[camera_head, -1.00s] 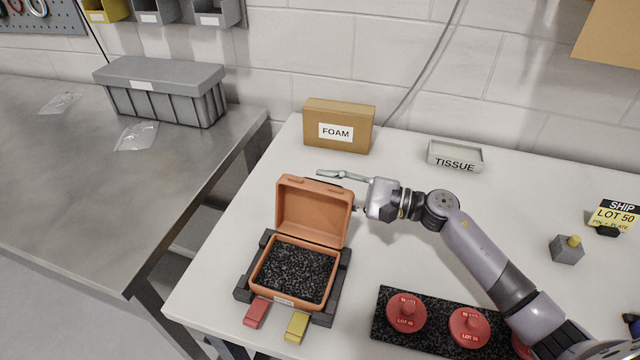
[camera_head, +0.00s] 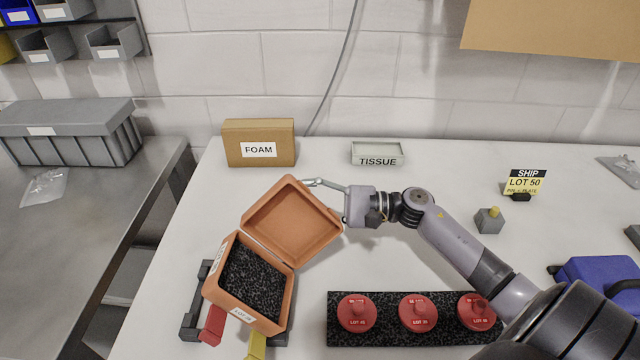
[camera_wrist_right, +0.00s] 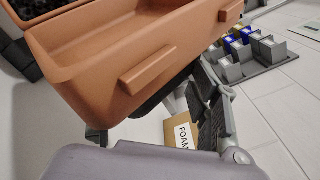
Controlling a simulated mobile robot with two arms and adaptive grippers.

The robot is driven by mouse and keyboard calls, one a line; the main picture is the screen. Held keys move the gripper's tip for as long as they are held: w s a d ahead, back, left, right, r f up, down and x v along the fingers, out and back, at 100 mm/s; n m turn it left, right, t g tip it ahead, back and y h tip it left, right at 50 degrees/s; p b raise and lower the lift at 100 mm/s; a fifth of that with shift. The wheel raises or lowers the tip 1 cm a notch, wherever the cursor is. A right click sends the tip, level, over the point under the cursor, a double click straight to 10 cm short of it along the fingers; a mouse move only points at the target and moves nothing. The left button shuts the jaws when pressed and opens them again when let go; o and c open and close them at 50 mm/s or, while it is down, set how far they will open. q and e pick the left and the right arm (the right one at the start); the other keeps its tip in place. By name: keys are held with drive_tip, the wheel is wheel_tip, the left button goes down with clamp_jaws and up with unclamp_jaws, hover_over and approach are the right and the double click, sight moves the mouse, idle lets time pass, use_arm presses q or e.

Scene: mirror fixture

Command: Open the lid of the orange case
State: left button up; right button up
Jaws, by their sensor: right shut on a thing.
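The orange case (camera_head: 222,300) has its lid (camera_head: 292,222) standing wide open, with dark speckled foam (camera_head: 252,278) inside. The case sits turned and tilted askew in its dark cradle (camera_head: 192,305), partly out of it. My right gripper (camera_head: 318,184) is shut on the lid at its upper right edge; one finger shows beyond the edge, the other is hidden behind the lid. In the right wrist view the lid (camera_wrist_right: 120,50) fills the top, close against the fingers. My left gripper is not in view.
A red clip (camera_head: 212,326) and a yellow clip (camera_head: 257,346) are at the cradle's front. A black tray (camera_head: 380,338) with red knobbed pieces lies to the right. A FOAM box (camera_head: 258,143) and a TISSUE box (camera_head: 377,153) stand behind. The table between them is clear.

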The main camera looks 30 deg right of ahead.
drive_tip(key=shift+s+d+f, duration=0.15)
drive_tip(key=shift+d+f, duration=0.05)
drive_tip(key=shift+f, duration=0.15)
drive_tip(key=shift+s+d+b, duration=0.15)
drive_tip(key=shift+d+b, duration=0.05)
drive_tip(key=shift+b, duration=0.1)
drive_tip(key=shift+r+b+v, duration=0.2)
drive_tip(key=shift+b+v, duration=1.25)
drive_tip(key=shift+v, duration=1.85)
drive_tip(key=shift+r+b+v, duration=0.2)
drive_tip(key=shift+b+v, duration=1.3)
drive_tip(key=shift+v, duration=1.75)
drive_tip(key=shift+r+b+v, duration=0.15)
drive_tip(key=shift+b+v, duration=1.3)
drive_tip(key=shift+v, duration=1.85)
drive_tip(key=shift+b, duration=0.5)
